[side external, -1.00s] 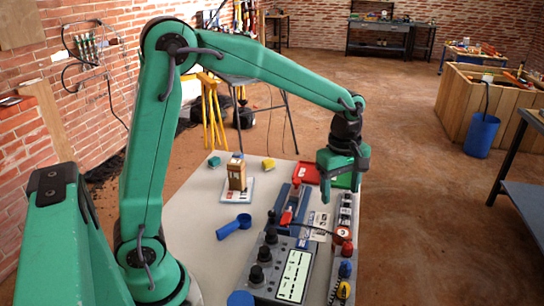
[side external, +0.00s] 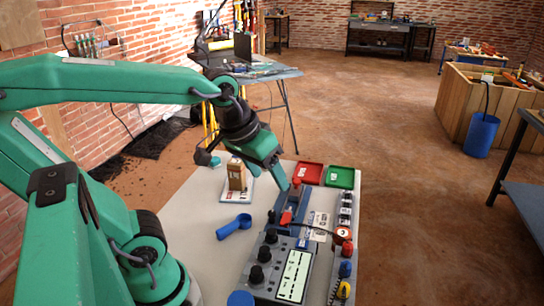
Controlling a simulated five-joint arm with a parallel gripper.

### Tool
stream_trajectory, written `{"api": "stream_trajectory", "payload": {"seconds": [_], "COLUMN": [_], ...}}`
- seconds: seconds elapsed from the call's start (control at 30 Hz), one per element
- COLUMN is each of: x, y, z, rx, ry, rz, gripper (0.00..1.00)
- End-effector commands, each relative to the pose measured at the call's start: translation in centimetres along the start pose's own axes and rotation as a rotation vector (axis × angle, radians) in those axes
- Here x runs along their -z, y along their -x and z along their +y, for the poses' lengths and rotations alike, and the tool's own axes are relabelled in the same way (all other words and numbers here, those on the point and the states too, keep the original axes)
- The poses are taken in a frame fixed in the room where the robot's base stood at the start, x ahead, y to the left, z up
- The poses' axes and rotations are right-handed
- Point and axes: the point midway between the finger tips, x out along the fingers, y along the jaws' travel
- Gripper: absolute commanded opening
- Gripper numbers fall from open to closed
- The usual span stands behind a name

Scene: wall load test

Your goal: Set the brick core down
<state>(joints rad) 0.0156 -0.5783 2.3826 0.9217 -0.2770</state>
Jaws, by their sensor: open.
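A tall brown block (side external: 237,176), which looks like the brick core, stands upright on a small white pad (side external: 228,196) with a blue edge, on the grey table. My gripper (side external: 280,180) is open and tilted down to the right, just right of the block in the picture. Its fingertips are near the far end of a blue fixture (side external: 292,207) with a red part (side external: 286,217). I see nothing held between the jaws, though the gap between them is hard to make out. Whether the fingertips touch the fixture, I cannot tell.
A red tray (side external: 309,173) and a green tray (side external: 341,177) lie at the far right of the table. A blue scoop-like tool (side external: 234,227) lies in front of the block. A grey control box (side external: 275,268) and a strip of small parts (side external: 344,250) fill the near right.

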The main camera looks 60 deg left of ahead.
Motion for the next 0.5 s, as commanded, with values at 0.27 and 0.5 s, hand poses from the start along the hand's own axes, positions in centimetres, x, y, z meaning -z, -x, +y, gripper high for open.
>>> {"api": "stream_trajectory", "payload": {"seconds": [0.27,0.5], "x": [-2.7,-3.1], "y": [0.7,0.7], "z": [-1.1,-1.3], "rx": [-0.005,-0.003], "ry": [-0.225,-0.266], "rz": [0.068,0.077], "gripper": [0.63,0.63]}}
